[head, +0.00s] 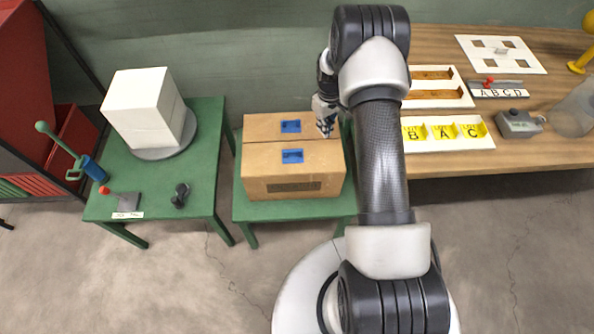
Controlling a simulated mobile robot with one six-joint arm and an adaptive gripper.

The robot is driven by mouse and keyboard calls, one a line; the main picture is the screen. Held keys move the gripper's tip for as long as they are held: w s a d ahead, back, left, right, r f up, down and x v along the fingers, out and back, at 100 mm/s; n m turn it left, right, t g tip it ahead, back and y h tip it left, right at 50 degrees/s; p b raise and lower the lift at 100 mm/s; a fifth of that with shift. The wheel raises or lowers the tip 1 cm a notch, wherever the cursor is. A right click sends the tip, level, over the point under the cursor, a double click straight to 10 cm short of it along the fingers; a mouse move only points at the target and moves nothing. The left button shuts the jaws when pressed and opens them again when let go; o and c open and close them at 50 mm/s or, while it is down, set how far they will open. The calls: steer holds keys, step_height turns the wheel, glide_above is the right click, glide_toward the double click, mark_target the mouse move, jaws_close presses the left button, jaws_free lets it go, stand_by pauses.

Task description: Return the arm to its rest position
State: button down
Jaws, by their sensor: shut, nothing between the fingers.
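My gripper (325,127) is above the right end of the closed cardboard box, close to its top. Its fingers are shut with nothing between them. Whether it touches the box cannot be told from this view. My arm reaches from the base at the bottom of the picture, up and over, to the right of the box. The cardboard box (268,165) stands on a green table (300,209) and has two blue squares on top.
Left, a green table (204,142) holds white blocks (138,100) on a grey disc and a blue cup-like thing (93,168). Right, a wooden bench (440,45) holds a panel lettered B, A, C (445,147) and a grey box (518,124). Floor in front is clear.

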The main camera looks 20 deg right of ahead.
steer(key=s+a+r+m+t, duration=0.1)
steer(key=s+a+r, duration=0.15)
steer(key=r, duration=0.85)
steer(key=s+a+r+t, duration=0.15)
steer(key=a+r, duration=0.25)
steer(key=r, duration=0.8)
steer(key=s+a+r, duration=0.5)
steer(key=s+r, duration=0.6)
steer(key=s+a+r+m+t, duration=0.1)
steer(key=s+a, duration=0.1)
steer(key=s, duration=0.6)
steer(key=s+a+r+m+t, duration=0.1)
steer(key=s+a, duration=0.1)
steer(key=s, duration=0.7)
steer(key=shift+a+r, duration=0.15)
steer(key=shift+r, duration=0.1)
